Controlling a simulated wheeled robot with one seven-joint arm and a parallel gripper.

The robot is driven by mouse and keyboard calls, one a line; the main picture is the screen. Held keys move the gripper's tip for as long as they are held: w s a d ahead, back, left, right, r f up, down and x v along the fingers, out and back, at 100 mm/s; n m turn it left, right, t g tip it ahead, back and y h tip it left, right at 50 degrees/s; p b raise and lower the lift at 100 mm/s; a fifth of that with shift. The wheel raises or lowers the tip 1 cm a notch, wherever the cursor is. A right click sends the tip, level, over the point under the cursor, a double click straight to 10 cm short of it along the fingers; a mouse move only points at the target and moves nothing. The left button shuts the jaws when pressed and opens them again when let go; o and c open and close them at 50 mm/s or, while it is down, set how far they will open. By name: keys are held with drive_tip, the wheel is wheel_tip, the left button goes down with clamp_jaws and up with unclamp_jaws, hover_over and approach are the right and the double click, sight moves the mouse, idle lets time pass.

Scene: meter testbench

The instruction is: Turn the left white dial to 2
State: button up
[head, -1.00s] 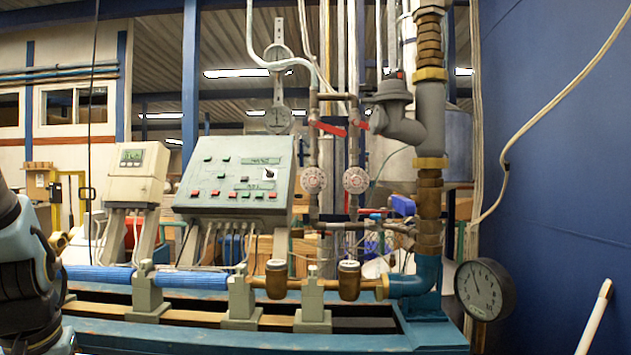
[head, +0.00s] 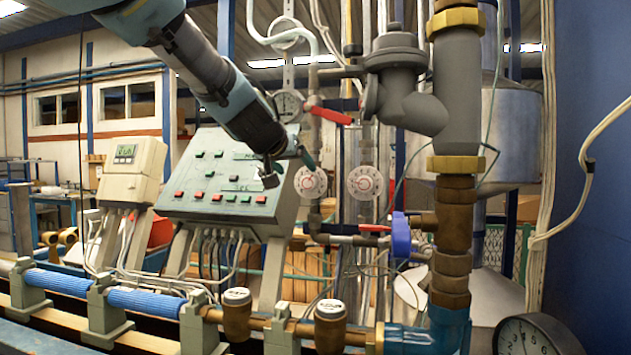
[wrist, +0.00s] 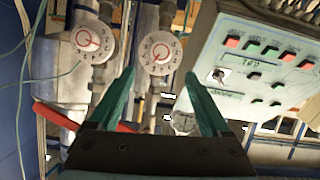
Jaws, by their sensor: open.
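The left white dial (head: 311,182) is round with numbers around its rim and a red ring at its centre. It sits on the pipework just right of the control panel. The right white dial (head: 365,183) is beside it. My gripper (head: 289,170) is open and empty, just left of the left dial in the head view. The wrist view looks inverted; there the left dial (wrist: 159,53) shows beyond and between the green fingertips of my gripper (wrist: 160,73), apart from them. The right dial (wrist: 88,40) is to its left. The dial settings are too small to read surely.
A sloped control panel (head: 222,190) with several buttons stands left of the dials. A red valve lever (head: 330,114) is just above them, and a blue valve handle (head: 401,235) is lower right. A thick pipe (head: 455,150) rises at the right.

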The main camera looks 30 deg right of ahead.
sight(307, 182)
drive_tip(key=x, duration=1)
drive_tip(key=shift+f, duration=0.15)
clamp_jaws()
idle(0.4)
